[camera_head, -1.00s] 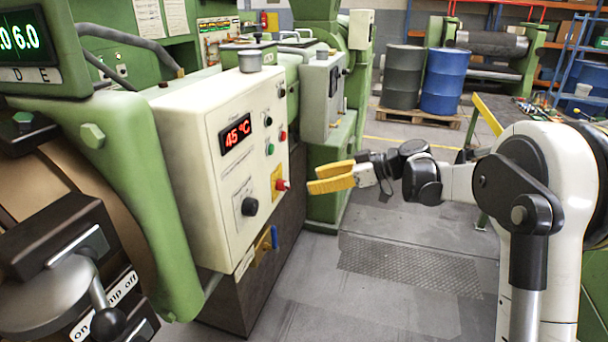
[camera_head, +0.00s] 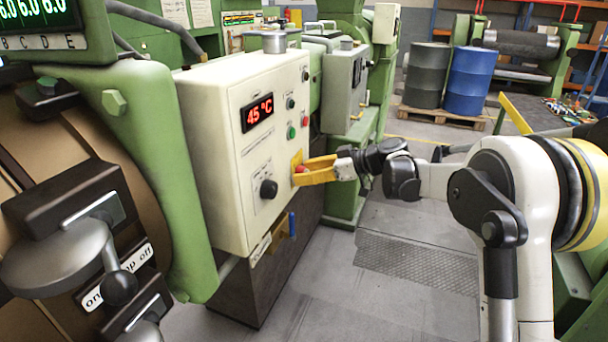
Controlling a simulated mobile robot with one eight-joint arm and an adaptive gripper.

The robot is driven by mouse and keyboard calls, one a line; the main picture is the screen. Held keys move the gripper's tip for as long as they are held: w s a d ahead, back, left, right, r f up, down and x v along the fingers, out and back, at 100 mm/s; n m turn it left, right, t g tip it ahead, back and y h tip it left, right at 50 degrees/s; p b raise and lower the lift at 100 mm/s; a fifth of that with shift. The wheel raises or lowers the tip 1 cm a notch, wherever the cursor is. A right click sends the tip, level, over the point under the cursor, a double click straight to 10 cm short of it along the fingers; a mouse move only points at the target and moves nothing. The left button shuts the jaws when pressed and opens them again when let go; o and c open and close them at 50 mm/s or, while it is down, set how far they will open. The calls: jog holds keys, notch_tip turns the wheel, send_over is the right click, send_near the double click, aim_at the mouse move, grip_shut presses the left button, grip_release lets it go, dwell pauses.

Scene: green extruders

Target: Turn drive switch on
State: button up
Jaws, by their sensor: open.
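The cream control box (camera_head: 213,140) has a red display reading 45 °C. On its front is a large black knob (camera_head: 268,189). To the knob's upper right is a red switch (camera_head: 301,169) on a yellow plate (camera_head: 296,158). I cannot read which control is labelled drive. My gripper (camera_head: 297,172) has yellow fingers and is open. Its fingertips are at the red switch, which shows between them and is partly hidden. I cannot tell whether the fingers touch it.
A green button (camera_head: 291,132) and a red button (camera_head: 305,121) sit just above the gripper. A blue handle (camera_head: 292,224) is below the box. A black lever (camera_head: 120,286) is at lower left. The floor (camera_head: 330,290) right of the machine is clear.

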grip_shut()
dwell(0.3)
jog(key=shift+m+g+y+p, duration=0.3)
jog(key=shift+m+g+p, duration=0.5)
jog(key=shift+m, duration=0.3)
jog(key=shift+m+g+y+p, duration=0.5)
jog(key=shift+m+g, duration=0.1)
jog(key=shift+m, duration=0.6)
jog(key=m+g+y, duration=0.1)
jog(key=m, duration=0.1)
jog(key=shift+m, duration=0.3)
jog(key=shift+m+g+y, duration=0.5)
jog(key=shift+m+y, duration=0.1)
jog(key=shift+m, duration=0.7)
